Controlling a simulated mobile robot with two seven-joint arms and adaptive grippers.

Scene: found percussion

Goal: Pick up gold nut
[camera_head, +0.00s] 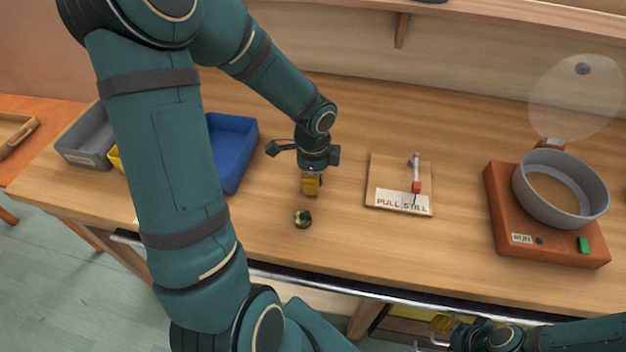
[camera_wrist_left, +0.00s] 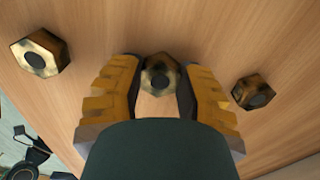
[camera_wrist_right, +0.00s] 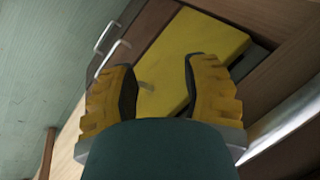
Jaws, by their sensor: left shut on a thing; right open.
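My left gripper (camera_head: 311,185) points down at the table, its yellow fingers close to the wood. In the left wrist view its fingers are shut on a gold nut (camera_wrist_left: 158,76) with dark patches and a dark round centre. A second nut (camera_wrist_left: 40,52) lies to the left in that view, and a third nut (camera_wrist_left: 253,92) lies to the right, both clear of the fingers. In the head view one nut (camera_head: 302,218) shows on the table, nearer than the left gripper; the held one is hidden there. My right gripper (camera_head: 440,327) is open and empty below the table's front edge.
A grey bin (camera_head: 88,158), a mostly hidden yellow bin (camera_head: 114,157) and a blue bin (camera_head: 238,150) stand left. A PULL STILL board (camera_head: 388,166) with a red-marked lever stands right of the gripper. Farther right is an orange-brown RUN machine (camera_head: 508,214) with a grey bowl (camera_head: 560,217).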

